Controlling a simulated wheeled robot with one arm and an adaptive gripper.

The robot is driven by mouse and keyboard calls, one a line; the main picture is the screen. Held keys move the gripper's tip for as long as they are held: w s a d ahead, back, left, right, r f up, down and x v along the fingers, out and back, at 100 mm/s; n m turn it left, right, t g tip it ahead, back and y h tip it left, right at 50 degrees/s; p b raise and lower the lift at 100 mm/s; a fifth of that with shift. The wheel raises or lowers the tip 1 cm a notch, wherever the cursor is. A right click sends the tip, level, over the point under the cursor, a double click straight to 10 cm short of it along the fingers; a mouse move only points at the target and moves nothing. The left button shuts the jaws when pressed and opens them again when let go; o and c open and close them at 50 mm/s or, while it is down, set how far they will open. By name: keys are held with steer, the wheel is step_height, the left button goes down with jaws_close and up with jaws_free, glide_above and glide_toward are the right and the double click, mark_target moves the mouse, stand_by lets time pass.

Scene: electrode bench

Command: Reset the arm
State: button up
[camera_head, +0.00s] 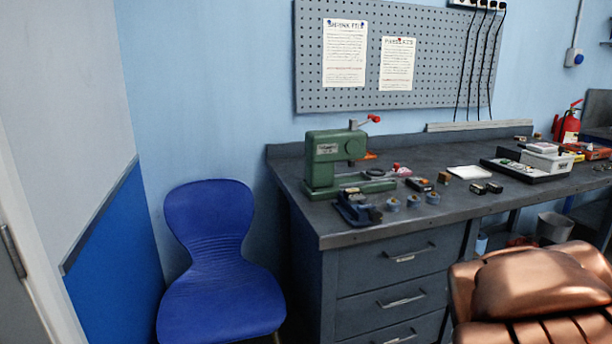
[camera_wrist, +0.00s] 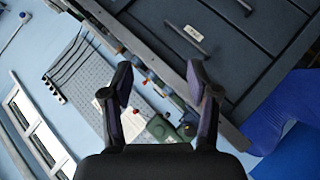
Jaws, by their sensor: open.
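My gripper (camera_wrist: 163,100) shows in the wrist view with its two dark fingers spread apart and nothing between them. The wrist view is tilted; beyond the fingers lie the pegboard, the bench edge and the drawers. My gripper and arm do not show in the head view. The dark workbench (camera_head: 350,235) stands against the blue wall. A green bench press (camera_head: 328,160) with a red-tipped lever stands on its left end, and it also shows small beyond the fingers in the wrist view (camera_wrist: 160,130).
A blue chair (camera_head: 215,255) stands left of the bench. A brown padded seat (camera_head: 535,285) is at the lower right. Small parts, a white sheet (camera_head: 468,173) and a black tray (camera_head: 512,170) lie on the bench. A fire extinguisher (camera_head: 566,126) is at the far right. A grey pegboard (camera_head: 430,60) hangs above.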

steer(key=s+a+f+m+g+y, duration=0.1)
steer(key=s+a+f+m+g, duration=0.2)
steer(key=s, duration=0.5)
steer(key=s+a+f+m+g, duration=0.2)
steer(key=s+f+g, duration=0.2)
steer(key=s+f, duration=0.3)
steer(key=s+a+m+g+y, duration=0.15)
steer(key=s+a+g, duration=0.3)
steer(key=s, duration=0.55)
steer(key=s+a+n+g+y, duration=0.1)
steer(key=s+a+g+y, duration=0.2)
steer(key=s+a, duration=0.45)
step_height(320, 180, up, 20)
steer(key=s+d+t+p, duration=0.1)
steer(key=s+p, duration=0.1)
steer(key=p, duration=1.7)
steer(key=shift+r+p, duration=0.25)
steer(key=shift+p, duration=0.05)
steer(key=shift+d+m+h, duration=0.1)
steer(key=shift+m+h, duration=0.15)
